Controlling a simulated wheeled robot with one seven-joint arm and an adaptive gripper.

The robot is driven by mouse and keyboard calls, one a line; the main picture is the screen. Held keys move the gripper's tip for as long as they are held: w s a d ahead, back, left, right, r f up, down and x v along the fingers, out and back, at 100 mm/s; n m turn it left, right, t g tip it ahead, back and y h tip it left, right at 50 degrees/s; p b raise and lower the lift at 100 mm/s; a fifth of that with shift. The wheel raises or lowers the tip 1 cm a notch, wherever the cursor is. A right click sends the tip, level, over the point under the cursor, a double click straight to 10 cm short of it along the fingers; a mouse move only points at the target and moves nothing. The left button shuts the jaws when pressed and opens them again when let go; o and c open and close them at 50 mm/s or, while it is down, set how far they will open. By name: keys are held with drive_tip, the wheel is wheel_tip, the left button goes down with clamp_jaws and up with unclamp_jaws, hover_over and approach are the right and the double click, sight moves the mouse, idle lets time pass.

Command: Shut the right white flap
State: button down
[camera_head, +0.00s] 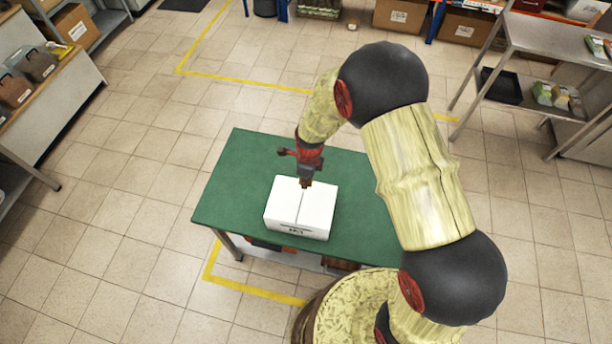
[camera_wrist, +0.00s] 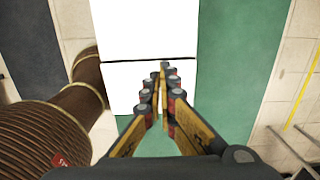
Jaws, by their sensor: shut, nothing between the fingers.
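The white box (camera_head: 290,224) stands on the green table. Two white flaps cover its top, the left flap (camera_head: 284,199) and the right flap (camera_head: 319,204), with a thin dark seam between them. Both look flat and down. In the wrist view the left flap (camera_wrist: 145,28) is above the seam and the right flap (camera_wrist: 122,82) below it. My gripper (camera_head: 305,185) is shut and empty, pointing down at the far end of the seam. In the wrist view its fingertips (camera_wrist: 164,70) overlap the right flap beside the seam; I cannot tell whether they touch.
The green table (camera_head: 235,185) is bare around the box, with most room to the left and behind. Shelves with goods (camera_head: 555,45) stand at the right and left edges. Yellow lines mark the tiled floor.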

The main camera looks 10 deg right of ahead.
sight(318, 204)
drive_tip(key=f, duration=0.6)
drive_tip(key=shift+w+a+f, duration=0.1)
drive_tip(key=shift+a+f, duration=0.1)
drive_tip(key=shift+f, duration=0.05)
